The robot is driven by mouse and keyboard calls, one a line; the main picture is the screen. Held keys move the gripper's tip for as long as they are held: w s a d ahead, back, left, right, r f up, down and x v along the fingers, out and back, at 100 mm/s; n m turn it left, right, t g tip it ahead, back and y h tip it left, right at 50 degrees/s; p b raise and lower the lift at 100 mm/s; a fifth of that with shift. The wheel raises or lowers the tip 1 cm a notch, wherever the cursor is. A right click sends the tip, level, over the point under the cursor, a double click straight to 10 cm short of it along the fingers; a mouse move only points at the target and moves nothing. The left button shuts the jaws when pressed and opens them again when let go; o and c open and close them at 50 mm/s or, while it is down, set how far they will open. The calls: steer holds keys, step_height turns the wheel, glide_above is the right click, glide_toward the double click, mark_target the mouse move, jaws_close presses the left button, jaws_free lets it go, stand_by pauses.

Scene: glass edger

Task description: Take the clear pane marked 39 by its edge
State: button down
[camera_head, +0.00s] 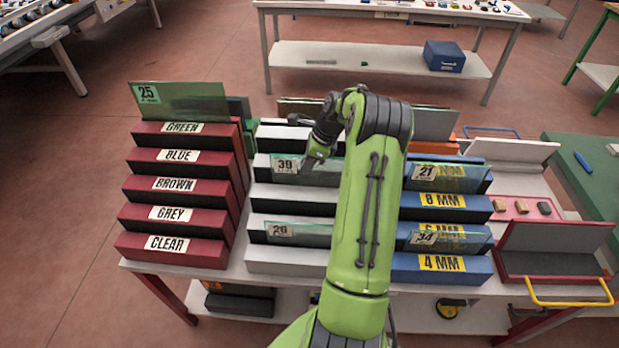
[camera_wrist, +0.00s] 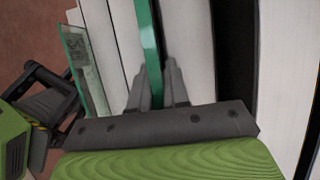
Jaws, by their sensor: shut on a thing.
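The clear pane marked 39 (camera_head: 312,177) stands upright in a slot of the white rack, its label toward me at its left end. My gripper (camera_head: 313,160) is at its top edge, partly hidden by my arm. In the wrist view my gripper (camera_wrist: 157,88) is shut on the pane's green edge (camera_wrist: 150,45), one finger on each side. My arm hides the pane's right part in the head view.
A pane marked 26 (camera_head: 310,235) stands in the same white rack (camera_head: 290,262), nearer me. Panes marked 21 (camera_head: 455,177) and 34 (camera_head: 460,238) stand in the blue rack at right. The red rack (camera_head: 170,250) at left carries a pane marked 25 (camera_head: 195,100).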

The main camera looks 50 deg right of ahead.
steer(key=shift+r, duration=0.15)
stand_by(0.3)
step_height(320, 180, up, 18)
steer(key=p, duration=0.4)
steer(key=shift+r, duration=0.2)
